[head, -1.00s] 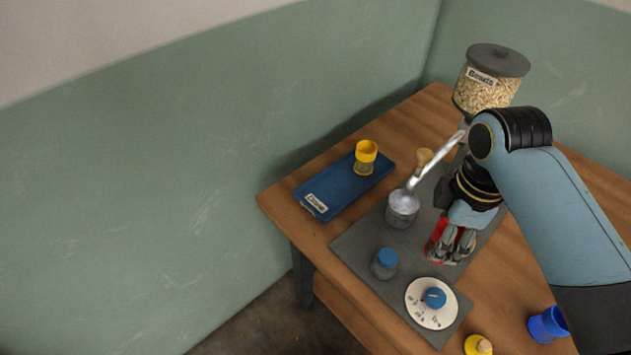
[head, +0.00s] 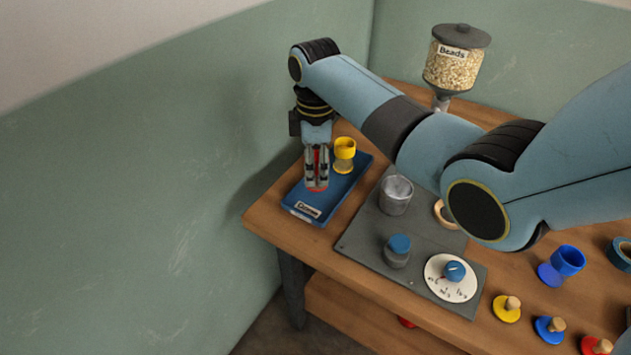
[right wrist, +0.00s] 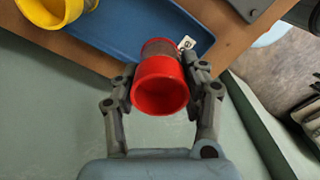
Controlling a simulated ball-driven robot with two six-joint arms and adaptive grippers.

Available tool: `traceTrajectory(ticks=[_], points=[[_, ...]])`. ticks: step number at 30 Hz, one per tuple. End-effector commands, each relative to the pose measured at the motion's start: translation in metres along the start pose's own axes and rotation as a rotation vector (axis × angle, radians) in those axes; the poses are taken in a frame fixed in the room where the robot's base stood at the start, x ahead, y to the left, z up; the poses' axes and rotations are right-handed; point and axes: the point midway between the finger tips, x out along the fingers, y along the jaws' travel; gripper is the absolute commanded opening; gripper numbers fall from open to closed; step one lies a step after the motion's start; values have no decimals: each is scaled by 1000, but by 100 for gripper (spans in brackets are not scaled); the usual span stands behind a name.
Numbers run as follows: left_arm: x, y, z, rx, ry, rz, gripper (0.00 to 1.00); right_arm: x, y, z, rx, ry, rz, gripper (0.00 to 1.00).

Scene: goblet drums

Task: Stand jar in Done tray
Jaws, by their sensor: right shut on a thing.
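The red jar (right wrist: 160,88) is between the fingers of my right gripper (head: 317,182), which is shut on it. In the head view the fingers cover most of the jar; its red base shows below them. The jar looks upright over the near-left part of the blue Done tray (head: 348,187); I cannot tell if it touches the tray. The tray also shows in the right wrist view (right wrist: 110,28). A yellow jar (head: 345,148) stands on the tray, right of and behind my gripper. My left gripper is not in view.
A grey metal cup (head: 396,195), a blue-topped knob (head: 398,250) and a white dial (head: 452,279) are on the grey mat (head: 362,240). A Beads dispenser (head: 452,62) stands behind. A blue jar (head: 562,265) and several coloured lids (head: 507,308) are at right.

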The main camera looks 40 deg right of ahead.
Motion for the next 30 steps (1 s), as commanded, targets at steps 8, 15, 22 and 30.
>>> traceTrajectory(ticks=[8, 15, 22, 30], points=[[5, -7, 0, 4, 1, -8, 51, 39, 0, 0, -1, 0, -1, 4], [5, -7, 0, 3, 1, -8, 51, 44, 0, 0, -1, 1, 2, 4], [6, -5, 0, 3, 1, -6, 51, 47, 0, 0, -1, 0, 1, 48], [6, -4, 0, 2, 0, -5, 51, 46, 0, 0, -1, 0, 1, 66]])
